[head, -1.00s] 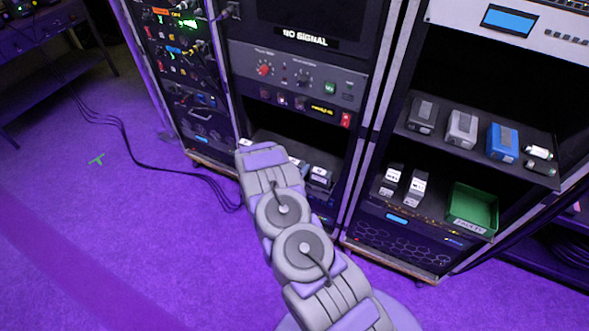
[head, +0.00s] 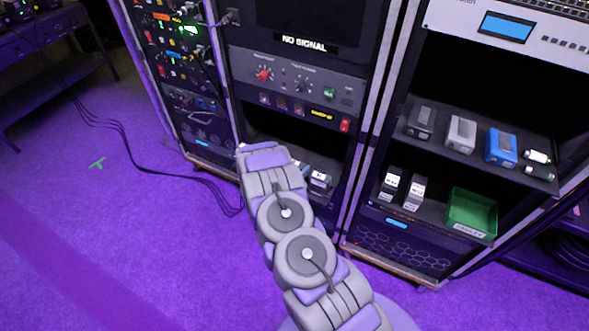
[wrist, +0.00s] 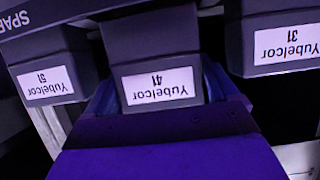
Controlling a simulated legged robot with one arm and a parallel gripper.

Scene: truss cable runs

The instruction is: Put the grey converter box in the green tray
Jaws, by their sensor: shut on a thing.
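In the head view a light grey box (head: 461,134) and a darker grey box (head: 421,120) stand side by side on the upper shelf of the right rack; I cannot tell which is the converter box. The green tray (head: 470,214), empty, sits on the lower shelf, at the right. My gripper (wrist: 160,92) is shut on a dark box labelled "Yubelcor 41" (wrist: 152,45), which stands between boxes labelled "51" (wrist: 48,62) and "31" (wrist: 272,38). The labels appear upside down. In the head view my arm hides the gripper, at the middle rack's lower bay.
A blue box (head: 502,148) and small white cylinders (head: 538,157) share the grey boxes' shelf. Two white-labelled boxes (head: 413,191) stand left of the tray. Another labelled box (head: 320,181) shows beside my arm. Black cables (head: 160,168) lie on the floor at left.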

